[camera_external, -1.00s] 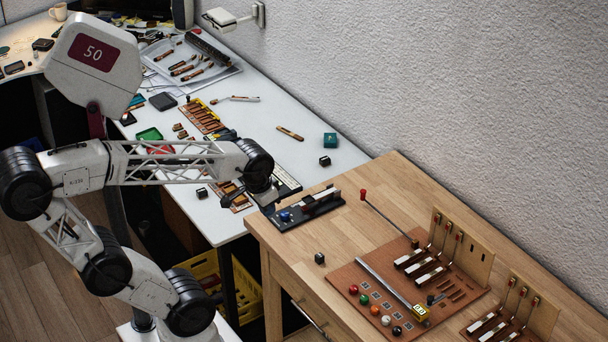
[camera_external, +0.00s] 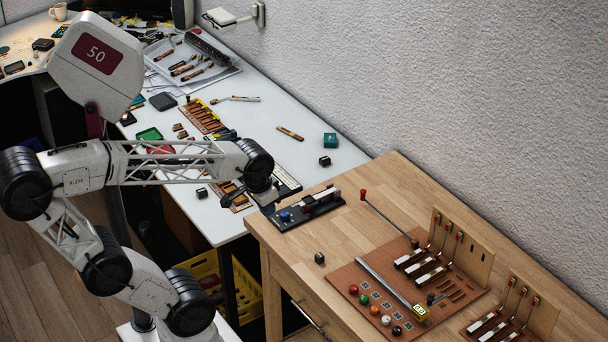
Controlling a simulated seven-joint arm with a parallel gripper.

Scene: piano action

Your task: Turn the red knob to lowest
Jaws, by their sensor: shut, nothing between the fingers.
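A red knob (camera_external: 363,194) sits at the upper left end of a thin dark rod (camera_external: 388,218) over the wooden bench. The rod slants down to the right to a small brown block (camera_external: 414,243) by the brown board. My gripper (camera_external: 268,200) points down near the bench's left corner, left of the red knob and clear of it. Its fingers are small and dark in this view; they look shut and empty. A red ball (camera_external: 354,289) also lies on the brown board, in a row of coloured balls.
A black base with a blue part (camera_external: 308,209) stands between my gripper and the red knob. The brown board (camera_external: 345,276) carries a metal rail (camera_external: 384,281) and key models. The white table (camera_external: 310,178) is cluttered.

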